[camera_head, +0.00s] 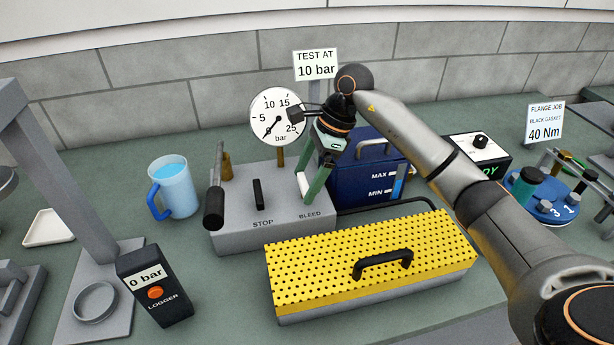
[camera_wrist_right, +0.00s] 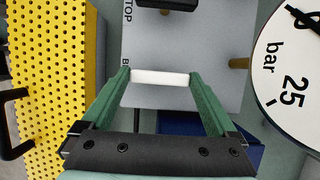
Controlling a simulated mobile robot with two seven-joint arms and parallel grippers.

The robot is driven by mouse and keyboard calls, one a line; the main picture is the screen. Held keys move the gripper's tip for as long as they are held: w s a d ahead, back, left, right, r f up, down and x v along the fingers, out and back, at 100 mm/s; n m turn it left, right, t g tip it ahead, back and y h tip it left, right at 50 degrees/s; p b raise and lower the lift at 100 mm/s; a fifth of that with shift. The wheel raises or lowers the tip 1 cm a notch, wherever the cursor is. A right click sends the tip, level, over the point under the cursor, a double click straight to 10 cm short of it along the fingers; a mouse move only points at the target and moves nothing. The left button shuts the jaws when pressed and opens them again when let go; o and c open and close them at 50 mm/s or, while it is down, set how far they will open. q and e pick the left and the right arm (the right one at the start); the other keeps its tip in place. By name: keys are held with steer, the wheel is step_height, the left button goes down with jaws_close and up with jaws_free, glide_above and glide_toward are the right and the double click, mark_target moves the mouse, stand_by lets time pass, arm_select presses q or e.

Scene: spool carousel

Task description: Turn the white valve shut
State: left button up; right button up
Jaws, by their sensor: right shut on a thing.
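The white valve handle (camera_head: 303,184) sits on the right of the grey pump block (camera_head: 283,235), above the word BLEED. My right gripper (camera_head: 311,180) reaches down to it from above, with its green fingers shut on it. In the right wrist view the white valve handle (camera_wrist_right: 160,77) spans between the two fingertips (camera_wrist_right: 158,82). The valve's lower part is hidden. My left gripper is not in view.
A black STOP handle (camera_head: 258,194) and a black-gripped lever (camera_head: 214,205) stand left of the valve. A round gauge (camera_head: 277,115) is behind. A yellow perforated box (camera_head: 335,270) lies in front, a blue tank (camera_head: 350,185) to the right, and a logger (camera_head: 155,285) reading 0 bar at front left.

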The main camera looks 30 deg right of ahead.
steer(key=shift+m, duration=0.3)
steer(key=m+t+b, duration=0.1)
steer(key=m, duration=0.1)
steer(key=shift+s+m+h, duration=0.1)
steer(key=shift+m+h, duration=0.3)
steer(key=m+t, duration=0.1)
steer(key=m, duration=0.1)
steer(key=m+h+b, duration=0.1)
steer(key=m, duration=0.2)
steer(key=shift+a+t, duration=0.1)
steer(key=shift+t, duration=0.3)
steer(key=m+h+b, duration=0.1)
steer(key=m, duration=0.2)
steer(key=m+h+b, duration=0.1)
steer(key=m, duration=0.1)
steer(key=shift+s+a+m+t, duration=0.1)
steer(key=shift+a+m+t, duration=0.1)
steer(key=shift+m+t, duration=0.15)
steer(key=shift+m+h+b, duration=0.55)
steer(key=shift+m+h, duration=0.35)
steer(key=shift+m, duration=0.95)
steer(key=o, duration=1)
steer(key=shift+r, duration=0.15)
